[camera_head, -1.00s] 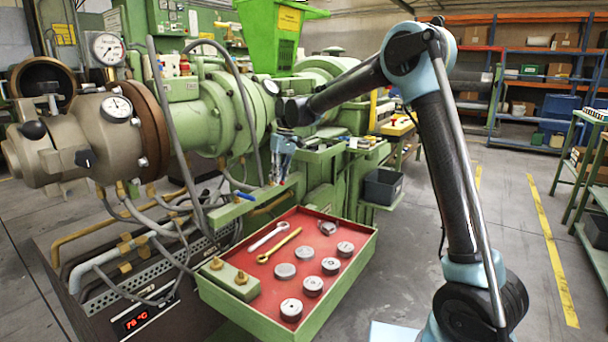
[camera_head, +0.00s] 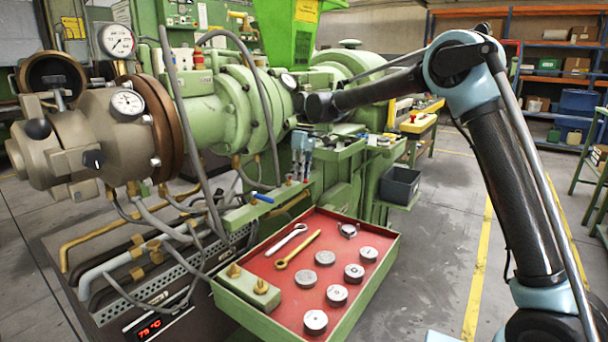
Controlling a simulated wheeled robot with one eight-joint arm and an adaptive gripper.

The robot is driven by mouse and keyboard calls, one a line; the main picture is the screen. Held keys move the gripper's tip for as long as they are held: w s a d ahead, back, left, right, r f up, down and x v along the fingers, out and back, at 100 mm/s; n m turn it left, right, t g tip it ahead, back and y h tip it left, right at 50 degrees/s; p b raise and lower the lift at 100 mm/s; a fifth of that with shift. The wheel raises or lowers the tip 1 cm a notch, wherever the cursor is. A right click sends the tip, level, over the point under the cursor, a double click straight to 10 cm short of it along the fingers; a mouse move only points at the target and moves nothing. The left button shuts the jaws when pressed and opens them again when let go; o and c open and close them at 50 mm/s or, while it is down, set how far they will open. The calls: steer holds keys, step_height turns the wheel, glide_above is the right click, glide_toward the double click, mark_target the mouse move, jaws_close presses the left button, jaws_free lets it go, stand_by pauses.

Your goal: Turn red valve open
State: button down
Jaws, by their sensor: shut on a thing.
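My gripper (camera_head: 301,165) is small in view and points down at the green rail in front of the extruder. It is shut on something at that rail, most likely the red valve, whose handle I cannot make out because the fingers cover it. A valve with a blue handle (camera_head: 262,197) sits on the same rail, a little left of my gripper and apart from it. My dark forearm reaches in from the right above the rail.
Grey hoses and the brown extruder head (camera_head: 115,135) crowd the left. A dark bin (camera_head: 400,185) stands right of the rail. Floor at the right is open.

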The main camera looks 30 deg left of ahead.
steer(key=shift+w+d, duration=0.15)
steer(key=shift+w, duration=0.2)
steer(key=c, duration=1.6)
jaws_free()
steer(key=shift+s, duration=0.15)
steer(key=r, duration=0.4)
steer(key=w+r, duration=0.1)
steer(key=r, duration=0.2)
steer(key=w+r, duration=0.1)
steer(key=r, duration=0.3)
steer(key=shift+w+d+r, duration=0.1)
steer(key=shift+w+r, duration=0.15)
steer(key=shift+r, duration=0.1)
